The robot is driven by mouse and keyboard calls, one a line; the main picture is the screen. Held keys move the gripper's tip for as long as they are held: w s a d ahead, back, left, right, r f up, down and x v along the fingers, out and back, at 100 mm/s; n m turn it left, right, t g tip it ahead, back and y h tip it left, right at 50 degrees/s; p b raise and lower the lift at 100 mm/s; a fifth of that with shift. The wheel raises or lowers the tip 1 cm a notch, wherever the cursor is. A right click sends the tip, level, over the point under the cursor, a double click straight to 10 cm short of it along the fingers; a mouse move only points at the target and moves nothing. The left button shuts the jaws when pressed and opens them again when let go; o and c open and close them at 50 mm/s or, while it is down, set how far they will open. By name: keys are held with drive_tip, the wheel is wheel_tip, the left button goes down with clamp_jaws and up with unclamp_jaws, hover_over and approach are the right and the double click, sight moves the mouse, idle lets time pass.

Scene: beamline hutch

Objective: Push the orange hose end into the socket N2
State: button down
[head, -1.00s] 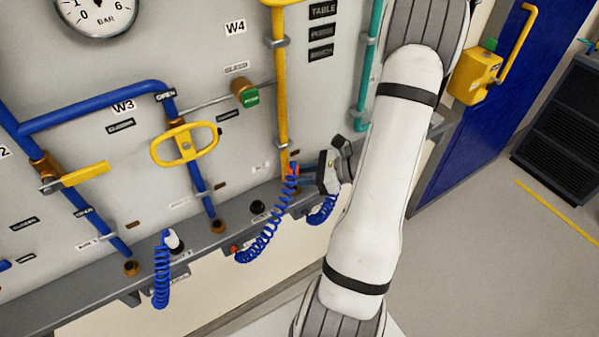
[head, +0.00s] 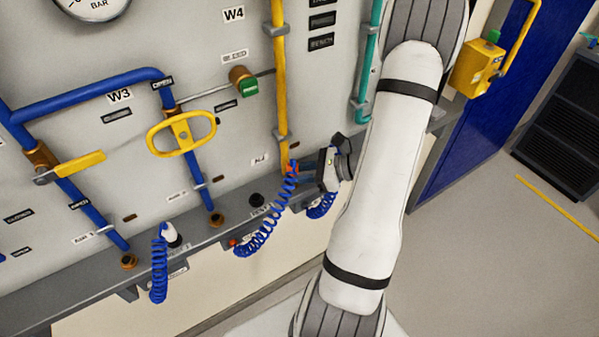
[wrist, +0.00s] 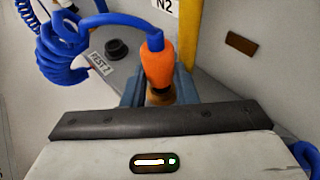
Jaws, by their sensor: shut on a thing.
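The orange hose end (wrist: 158,65) is upright between the blue-grey fingers of my gripper (wrist: 159,88), which is shut on it. A blue hose leaves its top and coils to the left. Brass (wrist: 160,97) shows directly below the orange part, in line with it. I cannot tell whether this is the socket or the hose end's tip, nor how deep the end sits. The N2 label (wrist: 165,4) is on the panel just behind. In the head view the orange hose end (head: 292,168) is at my gripper (head: 298,172), by the foot of the yellow pipe.
A black holder (wrist: 117,48) marked REST 2 is empty on the ledge, left of the hose end. The yellow pipe (wrist: 190,35) stands close behind. A white hose end (head: 171,235) with a blue coil is further left. Yellow valve handles (head: 181,134) project from the panel.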

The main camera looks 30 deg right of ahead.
drive_tip(key=shift+f+b, duration=0.4)
drive_tip(key=shift+f, duration=0.15)
drive_tip(key=c, duration=1.1)
unclamp_jaws()
drive_tip(key=shift+o, duration=0.2)
drive_tip(key=v, duration=0.7)
drive_tip(key=shift+s+d+b, duration=0.25)
drive_tip(key=shift+d+b, duration=0.05)
drive_tip(key=shift+b, duration=0.15)
drive_tip(key=shift+r, duration=0.15)
